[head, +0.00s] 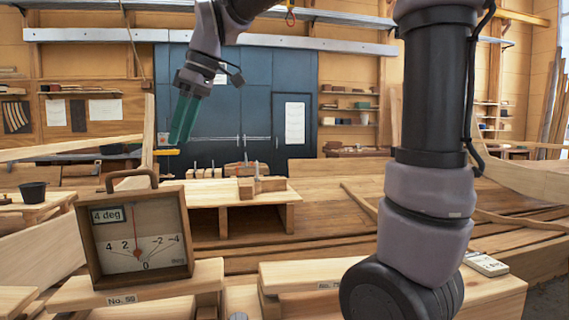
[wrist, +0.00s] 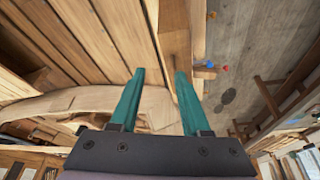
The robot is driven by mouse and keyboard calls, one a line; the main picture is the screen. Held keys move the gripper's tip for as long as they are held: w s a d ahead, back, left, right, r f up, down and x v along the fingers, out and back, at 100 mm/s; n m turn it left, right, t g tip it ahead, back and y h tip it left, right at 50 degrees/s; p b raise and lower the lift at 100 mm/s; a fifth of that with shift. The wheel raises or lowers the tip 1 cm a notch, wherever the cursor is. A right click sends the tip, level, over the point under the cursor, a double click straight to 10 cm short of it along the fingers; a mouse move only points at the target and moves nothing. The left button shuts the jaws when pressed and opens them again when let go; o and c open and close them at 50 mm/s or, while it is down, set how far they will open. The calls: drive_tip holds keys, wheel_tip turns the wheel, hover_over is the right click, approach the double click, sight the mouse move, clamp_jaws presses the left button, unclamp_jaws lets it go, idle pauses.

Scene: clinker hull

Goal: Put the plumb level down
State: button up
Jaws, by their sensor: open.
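The plumb level (head: 110,262) is a wooden box with a handle on top, a "4 deg" label and a dial with a thin red needle. It stands in the left front of the head view, seemingly resting on a pale timber marked "No. 59" (head: 205,280). It looks slightly tilted in the picture. My gripper (head: 178,142), with teal fingers, is raised above and beyond the level, apart from it. In the wrist view my gripper (wrist: 160,74) has its two fingers spread with nothing held between them. The level does not show clearly in the wrist view.
A low bench (head: 215,192) with wooden blocks and clamps stands behind the level. A black bucket (head: 33,191) is at the far left. A second pale timber (head: 300,274) lies front centre. A small white device (head: 487,264) sits at the right. Curved planks cross the background.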

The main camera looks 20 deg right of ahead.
drive_tip(key=s+d+f+m+t, duration=0.2)
drive_tip(key=s+d+f+m, duration=0.2)
drive_tip(key=d+m, duration=0.4)
drive_tip(key=s+d+f+m+t+h, duration=0.1)
drive_tip(key=s+d+f+m+t, duration=0.2)
drive_tip(key=d+m, duration=0.6)
drive_tip(key=s+d, duration=0.2)
drive_tip(key=d, duration=0.4)
drive_tip(key=shift+s+f+h, duration=0.15)
drive_tip(key=shift+f+h, duration=0.15)
drive_tip(key=shift+f, duration=0.05)
